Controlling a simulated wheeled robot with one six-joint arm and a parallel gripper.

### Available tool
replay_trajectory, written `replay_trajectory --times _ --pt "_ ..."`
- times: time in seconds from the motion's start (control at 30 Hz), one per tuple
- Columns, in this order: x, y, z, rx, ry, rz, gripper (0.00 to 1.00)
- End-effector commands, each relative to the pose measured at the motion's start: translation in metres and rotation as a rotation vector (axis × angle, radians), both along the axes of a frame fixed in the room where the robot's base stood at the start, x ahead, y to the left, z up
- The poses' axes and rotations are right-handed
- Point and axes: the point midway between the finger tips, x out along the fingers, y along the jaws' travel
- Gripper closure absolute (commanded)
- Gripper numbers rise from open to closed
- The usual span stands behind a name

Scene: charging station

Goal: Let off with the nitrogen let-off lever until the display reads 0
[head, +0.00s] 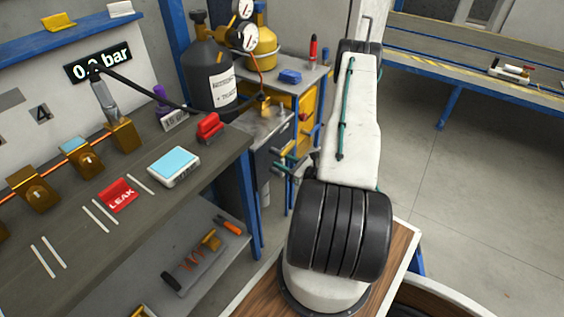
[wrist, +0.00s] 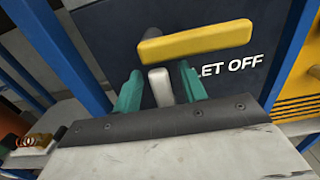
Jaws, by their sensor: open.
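The yellow let-off lever (wrist: 195,42) lies slightly tilted across the upper middle of the wrist view, on a dark panel lettered "LET OFF" (wrist: 232,66). My gripper (wrist: 160,84) is open, its two green fingers apart just below the lever. A pale grey stub (wrist: 160,88) shows between the fingers; I cannot tell whether they touch it. In the head view my gripper (head: 284,164) is at the panel beside the bench, where the lever is hard to make out. The display (head: 98,65) reads "0.", then a digit partly hidden by a black hose, then "bar".
A grey bottle (head: 212,75) with gauges stands behind the bench (head: 225,150). On the bench are a red LEAK sign (head: 120,196), a blue-topped white box (head: 174,167) and brass valve blocks (head: 36,192). Blue posts flank the panel. Open floor (head: 470,200) lies to the right.

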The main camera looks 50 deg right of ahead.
Motion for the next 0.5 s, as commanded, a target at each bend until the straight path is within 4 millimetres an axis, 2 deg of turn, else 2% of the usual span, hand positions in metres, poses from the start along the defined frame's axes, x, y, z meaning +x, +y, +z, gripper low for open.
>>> replay_trajectory --times 0.1,0.33,0.37,0.5 --pt "0.0063 0.0011 0.0002 0.0 0.0 0.002 0.58" --pt "0.0073 0.001 0.0003 0.0 -0.001 0.001 0.58" --pt "0.0073 0.0011 0.0003 0.0 -0.001 0.001 0.61" --pt "0.0072 0.0011 0.0003 0.0 -0.001 0.001 1.0"
